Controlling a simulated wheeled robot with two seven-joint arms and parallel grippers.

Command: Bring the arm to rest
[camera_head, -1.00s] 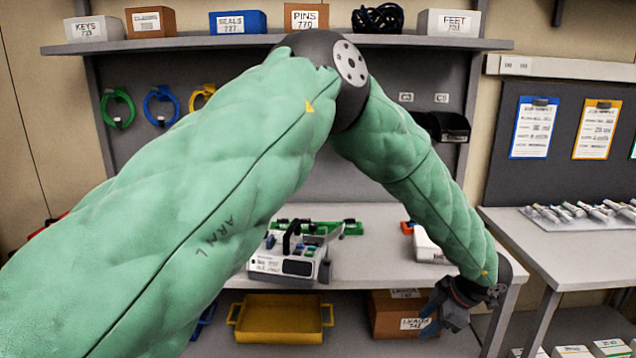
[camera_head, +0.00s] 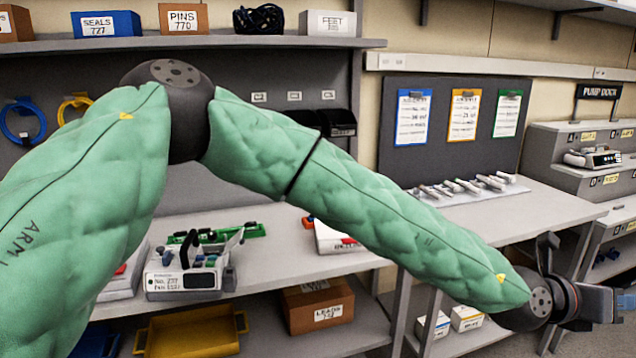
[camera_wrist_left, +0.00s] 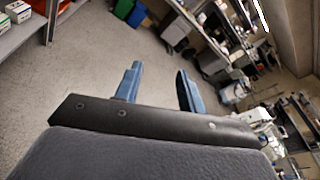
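My left arm, in a green padded sleeve, crosses the head view from the left, bends at a dark elbow joint and reaches to the lower right. My left gripper (camera_head: 605,303) is at the right edge of the head view, out in front of the benches. In the left wrist view my left gripper (camera_wrist_left: 158,88) has its two blue fingers apart, with nothing between them and floor beyond. My right gripper is in neither view.
A yellow tray (camera_head: 190,335) and a brown box (camera_head: 318,305) sit below. Another pump (camera_head: 594,157) sits on the pump dock at right. The wrist view shows open floor (camera_wrist_left: 80,75).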

